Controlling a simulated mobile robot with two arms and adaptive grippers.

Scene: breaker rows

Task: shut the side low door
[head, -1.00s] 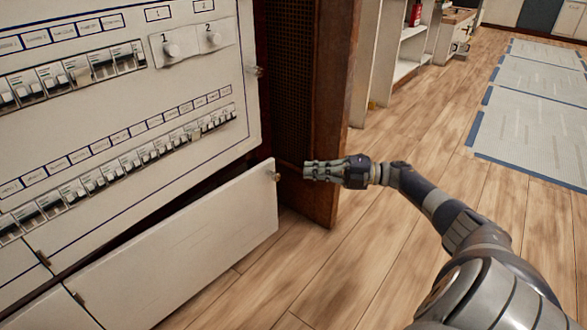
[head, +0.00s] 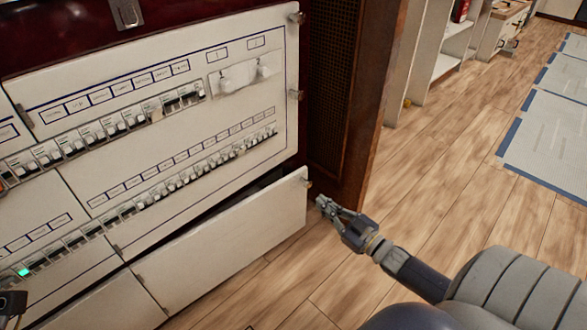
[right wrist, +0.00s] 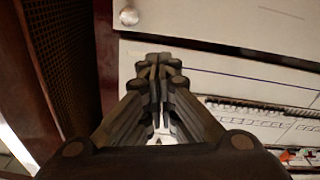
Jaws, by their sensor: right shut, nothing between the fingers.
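The low door (head: 235,245) is a plain white panel below the breaker rows in the head view. It stands ajar, its right end swung out from the cabinet with a dark gap behind. A small knob (head: 308,183) is at its upper right corner. My right gripper (head: 322,204) is shut and empty just right of that corner; I cannot tell whether it touches the door. In the right wrist view its closed fingers (right wrist: 159,62) are before white panelling, with a round knob (right wrist: 129,15) beyond. A dark part at the head view's lower left edge may be my left gripper.
The breaker panel (head: 190,150) is above the door. A dark wooden cabinet side with a mesh inset (head: 330,90) stands right of it, close behind my gripper. Open wooden floor (head: 440,200) extends right, with pale mats (head: 555,130) beyond.

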